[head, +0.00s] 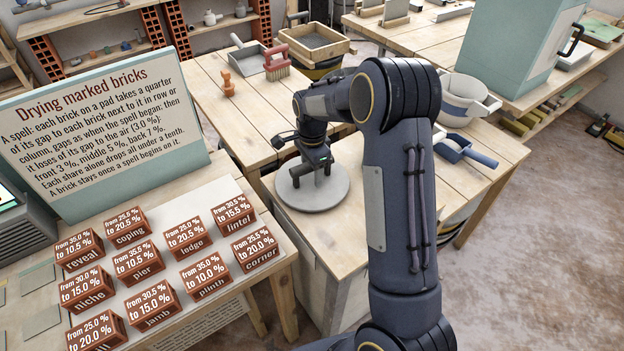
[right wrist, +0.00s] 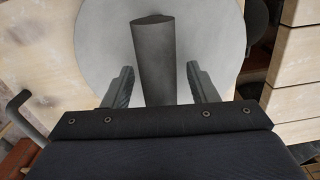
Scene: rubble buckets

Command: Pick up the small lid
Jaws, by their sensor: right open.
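The small lid (head: 292,196) is a flat grey disc lying on the wooden table, left of my right arm in the head view. In the right wrist view the lid (right wrist: 205,38) fills the top middle, with a dark grey bar-shaped handle (right wrist: 154,60) across it. My right gripper (head: 311,178) points down over the lid. In the right wrist view its two fingers (right wrist: 157,86) are open, one on each side of the handle, with gaps visible on both sides. Whether the fingertips touch the lid cannot be told. My left gripper is in neither view.
Several labelled bricks (head: 139,261) lie on a pad at the left, before a sign (head: 100,130). A brush (head: 277,64), a dustpan (head: 246,56), a sieve (head: 315,42) and a white bucket (head: 462,92) stand farther back. A blue scoop (head: 466,151) lies at the right.

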